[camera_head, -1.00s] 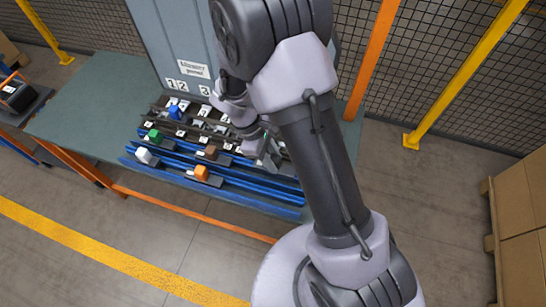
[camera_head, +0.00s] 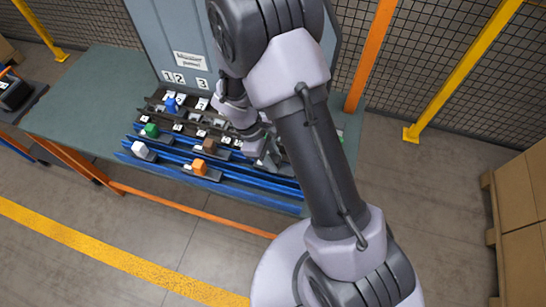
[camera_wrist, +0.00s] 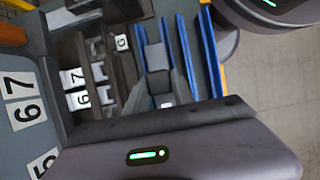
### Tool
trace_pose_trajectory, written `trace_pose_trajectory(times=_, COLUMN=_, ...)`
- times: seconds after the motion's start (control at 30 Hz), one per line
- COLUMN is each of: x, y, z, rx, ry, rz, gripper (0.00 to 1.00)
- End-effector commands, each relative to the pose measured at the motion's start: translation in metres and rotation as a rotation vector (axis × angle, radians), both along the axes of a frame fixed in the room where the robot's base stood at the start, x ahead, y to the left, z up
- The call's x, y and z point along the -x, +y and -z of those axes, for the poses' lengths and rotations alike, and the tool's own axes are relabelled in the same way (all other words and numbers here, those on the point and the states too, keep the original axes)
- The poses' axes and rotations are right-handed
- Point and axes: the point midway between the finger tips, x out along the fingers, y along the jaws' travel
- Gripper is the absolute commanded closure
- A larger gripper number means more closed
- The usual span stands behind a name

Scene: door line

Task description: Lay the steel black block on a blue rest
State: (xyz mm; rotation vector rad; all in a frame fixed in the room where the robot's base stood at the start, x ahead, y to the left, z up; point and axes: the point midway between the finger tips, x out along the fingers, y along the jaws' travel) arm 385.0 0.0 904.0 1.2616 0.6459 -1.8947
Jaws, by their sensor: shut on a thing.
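My gripper (camera_head: 266,160) hangs over the right part of the rack on the table, partly hidden by my own arm. In the wrist view my gripper (camera_wrist: 160,97) is shut on a dark grey block (camera_wrist: 155,57), taken as the steel black block. The block cannot be made out clearly in the head view.
White (camera_head: 141,149), orange (camera_head: 199,166), green (camera_head: 151,130), brown (camera_head: 209,146) and blue (camera_head: 171,104) blocks stand on the rack to the left of my gripper. A numbered back panel (camera_head: 175,40) rises behind. Bare table (camera_head: 75,105) is free at the left.

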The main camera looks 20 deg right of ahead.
Motion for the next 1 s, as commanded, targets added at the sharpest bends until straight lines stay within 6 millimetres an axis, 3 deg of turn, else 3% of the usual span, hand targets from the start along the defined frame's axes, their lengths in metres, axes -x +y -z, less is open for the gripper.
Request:
trace_pose_trajectory(times=0.1, x=0.000, y=0.000, z=0.009, rx=0.000, ry=0.000, rz=0.000, gripper=1.00)
trace_pose_trajectory(times=0.4, x=0.000, y=0.000, z=0.010, rx=0.000, ry=0.000, rz=0.000, gripper=1.00)
trace_pose_trajectory(times=0.43, x=0.000, y=0.000, z=0.010, rx=0.000, ry=0.000, rz=0.000, gripper=0.67)
trace_pose_trajectory(times=0.53, x=0.000, y=0.000, z=0.010, rx=0.000, ry=0.000, rz=0.000, gripper=0.48)
trace_pose_trajectory(times=0.57, x=0.000, y=0.000, z=0.010, rx=0.000, ry=0.000, rz=0.000, gripper=0.46)
trace_pose_trajectory(times=0.87, x=-0.001, y=0.001, z=0.008, rx=0.001, ry=-0.001, rz=0.000, gripper=0.46)
trace_pose_trajectory(times=1.0, x=-0.007, y=0.009, z=-0.019, rx=0.000, ry=-0.003, rz=-0.002, gripper=0.46)
